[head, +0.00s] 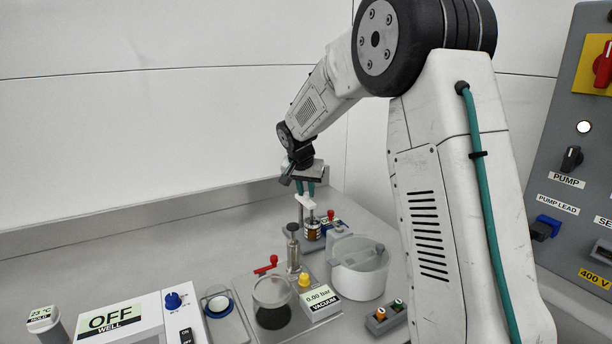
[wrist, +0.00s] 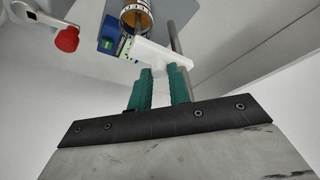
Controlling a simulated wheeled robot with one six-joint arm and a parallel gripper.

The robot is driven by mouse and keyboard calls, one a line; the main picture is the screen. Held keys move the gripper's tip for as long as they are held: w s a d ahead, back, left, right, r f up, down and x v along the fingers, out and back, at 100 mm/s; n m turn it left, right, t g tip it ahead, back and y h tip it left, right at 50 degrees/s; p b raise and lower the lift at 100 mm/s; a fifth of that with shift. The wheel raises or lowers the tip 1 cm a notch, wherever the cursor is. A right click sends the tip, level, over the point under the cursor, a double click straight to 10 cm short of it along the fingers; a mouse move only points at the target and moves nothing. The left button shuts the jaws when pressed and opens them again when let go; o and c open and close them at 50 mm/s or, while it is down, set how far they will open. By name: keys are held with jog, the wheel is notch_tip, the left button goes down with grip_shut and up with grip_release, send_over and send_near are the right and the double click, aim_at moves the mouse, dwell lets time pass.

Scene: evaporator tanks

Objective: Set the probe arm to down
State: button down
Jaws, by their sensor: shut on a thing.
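The probe arm (head: 311,204) appears to be a white bar on a slim metal post, at the back of the bench in the head view. It also shows in the wrist view (wrist: 172,58), where the post passes beside it. My gripper (head: 305,190) reaches it from above. In the wrist view my gripper's green fingers (wrist: 160,80) are shut on a white tab of the probe arm, which is partly hidden between them. An amber banded cylinder (head: 313,231) stands below the bar; it shows at the top of the wrist view (wrist: 137,17).
A red knob (wrist: 66,39) on a grey lever is left of my fingers in the wrist view. A glass vessel (head: 272,302), a vacuum box (head: 320,302) and a white round tub (head: 360,268) stand nearer. A control panel (head: 580,150) is at right.

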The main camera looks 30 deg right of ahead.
jog(key=shift+f, duration=0.3)
jog(key=c, duration=1.3)
grip_release()
jog(key=v, duration=0.8)
